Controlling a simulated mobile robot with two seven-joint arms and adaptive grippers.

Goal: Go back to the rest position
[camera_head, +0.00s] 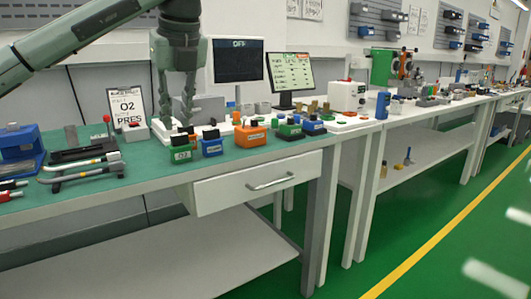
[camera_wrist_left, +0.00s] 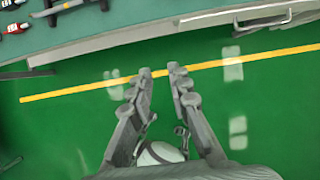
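My left arm comes in from the upper left of the head view, and its gripper (camera_head: 176,122) hangs with the fingers pointing down. In that view it overlaps the near bench. In the left wrist view the gripper (camera_wrist_left: 160,72) has its two fingers apart with nothing between them. Green floor (camera_wrist_left: 70,130) shows beneath them, and the bench edge lies beyond the tips, so the gripper is out in front of the bench. My right gripper is not in view.
The near bench has a green top (camera_head: 135,185) and a drawer with a handle (camera_head: 270,182). Small labelled blocks, an orange box (camera_head: 250,135), a dark monitor (camera_head: 237,61) and a blue holder (camera_head: 20,150) stand on it. More benches run right; the floor aisle (camera_head: 440,225) is clear.

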